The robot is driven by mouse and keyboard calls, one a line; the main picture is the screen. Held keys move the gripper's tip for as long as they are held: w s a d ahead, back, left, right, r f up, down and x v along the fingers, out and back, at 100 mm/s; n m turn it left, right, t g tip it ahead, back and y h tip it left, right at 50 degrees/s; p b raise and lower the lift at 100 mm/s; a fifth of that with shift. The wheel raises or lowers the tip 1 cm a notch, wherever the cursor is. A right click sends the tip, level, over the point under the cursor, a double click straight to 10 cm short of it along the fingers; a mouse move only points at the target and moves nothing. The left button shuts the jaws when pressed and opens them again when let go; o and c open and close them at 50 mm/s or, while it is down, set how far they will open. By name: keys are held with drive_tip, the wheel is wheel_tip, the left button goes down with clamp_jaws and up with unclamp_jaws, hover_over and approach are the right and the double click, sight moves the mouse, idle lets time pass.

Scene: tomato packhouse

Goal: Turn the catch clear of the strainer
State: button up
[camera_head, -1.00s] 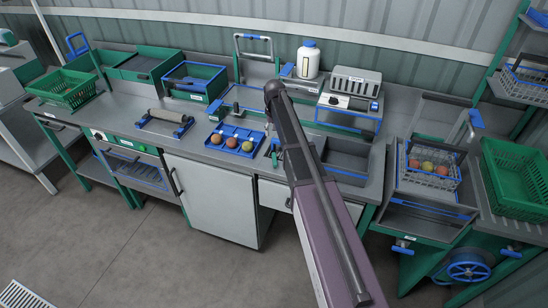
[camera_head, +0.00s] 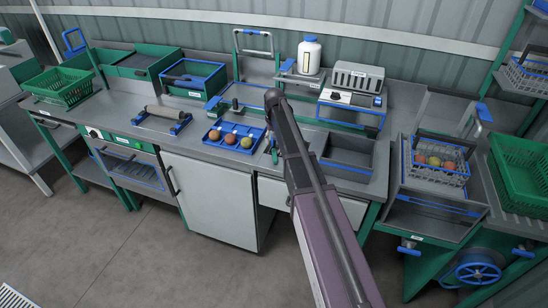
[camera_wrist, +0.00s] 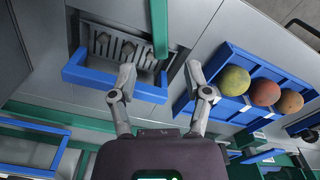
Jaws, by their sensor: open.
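In the wrist view, the strainer (camera_wrist: 110,46) is a slotted metal piece in a recess, with a blue frame (camera_wrist: 88,77) along its near edge. A green bar (camera_wrist: 159,28), which looks like the catch, lies over the right part of the strainer. My gripper (camera_wrist: 160,68) is open and empty. Its fingertips are apart, one over the blue frame and one right of the recess, with the green bar's near end between and beyond them. Whether either finger touches anything, I cannot tell. In the head view my arm hides the gripper and the strainer.
A blue tray (camera_head: 212,142) with three round fruits stands close to my gripper; in the wrist view this tray (camera_wrist: 231,108) is just right of the right finger. A white bottle (camera_head: 309,55) and a grey device (camera_head: 357,78) stand behind my arm. An open basin (camera_head: 347,152) is to its right.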

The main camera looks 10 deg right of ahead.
sight(275, 153)
drive_tip(key=shift+f+b, duration=3.15)
drive_tip(key=shift+f, duration=0.3)
clamp_jaws()
